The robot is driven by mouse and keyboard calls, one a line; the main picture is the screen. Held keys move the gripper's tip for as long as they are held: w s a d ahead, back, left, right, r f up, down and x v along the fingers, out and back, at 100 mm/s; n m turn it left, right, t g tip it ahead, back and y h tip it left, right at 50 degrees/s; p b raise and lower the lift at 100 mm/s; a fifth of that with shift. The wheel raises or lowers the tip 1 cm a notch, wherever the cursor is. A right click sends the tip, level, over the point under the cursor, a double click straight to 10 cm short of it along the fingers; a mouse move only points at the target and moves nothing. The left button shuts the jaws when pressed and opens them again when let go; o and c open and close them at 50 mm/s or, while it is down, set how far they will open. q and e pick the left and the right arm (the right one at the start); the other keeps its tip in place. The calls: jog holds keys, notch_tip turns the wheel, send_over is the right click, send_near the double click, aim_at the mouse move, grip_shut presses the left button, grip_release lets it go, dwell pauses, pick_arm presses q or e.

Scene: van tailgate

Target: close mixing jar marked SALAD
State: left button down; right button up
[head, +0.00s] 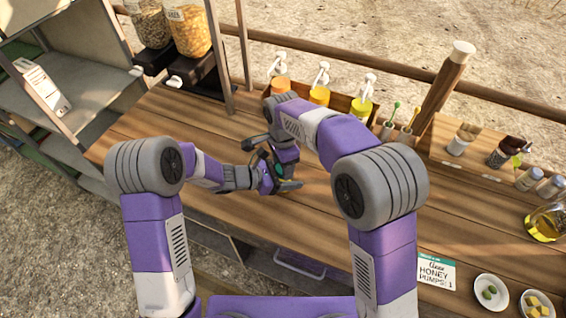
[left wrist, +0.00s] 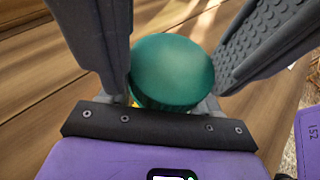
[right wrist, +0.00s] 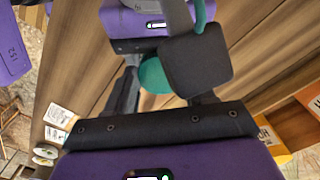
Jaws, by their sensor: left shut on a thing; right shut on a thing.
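A round teal lid (left wrist: 172,70) shows between the fingers of my left gripper (left wrist: 180,65) in the left wrist view, with a little yellow under its edge. I take it for the top of the mixing jar; no SALAD mark shows. Teal (right wrist: 155,76) also shows between the fingers of my right gripper (right wrist: 160,80) in the right wrist view, and a thin teal strip appears above. In the head view both grippers meet over the counter and hide most of the jar. Both are shut on it, the right at the teal part. How the lid sits is hidden.
Pump bottles (head: 320,92) stand in a wooden box behind my arms. Spice jars (head: 500,152), an oil jug (head: 545,222), small dishes (head: 491,291) and a HONEY PUMPS card (head: 436,271) are at the right. Grain dispensers (head: 187,28) stand at the back left. The counter's front left is clear.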

jog(key=shift+f+m, duration=0.25)
jog(key=shift+m, duration=0.85)
jog(key=o, duration=1)
jog(key=shift+a, duration=0.1)
jog(key=shift+r, duration=0.15)
jog(key=shift+r, duration=0.1)
jog(key=shift+r, duration=2.25)
jog(key=shift+w, duration=0.15)
jog(key=shift+c, duration=0.4)
